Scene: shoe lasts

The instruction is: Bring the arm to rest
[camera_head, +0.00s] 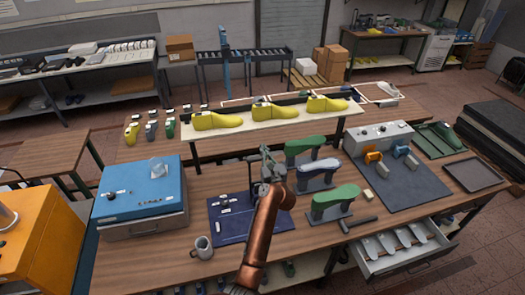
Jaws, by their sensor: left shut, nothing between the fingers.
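My left gripper (267,158) is grey and sits at the far end of my copper-coloured arm, which comes up from the bottom middle of the head view. It is shut and empty, over the workbench (180,262) near the right edge of a dark blue mat (228,228). Green and grey shoe lasts on stands are just to its right: a green one (305,145), a grey one (318,167) and another green one (335,198). My right gripper is not in view.
A blue box (140,188) and a grey mug (202,247) stand to the left. A raised shelf (290,122) behind holds yellow lasts (275,111). A hammer (358,223) lies at right above an open drawer (405,262). The bench between mug and blue box is bare.

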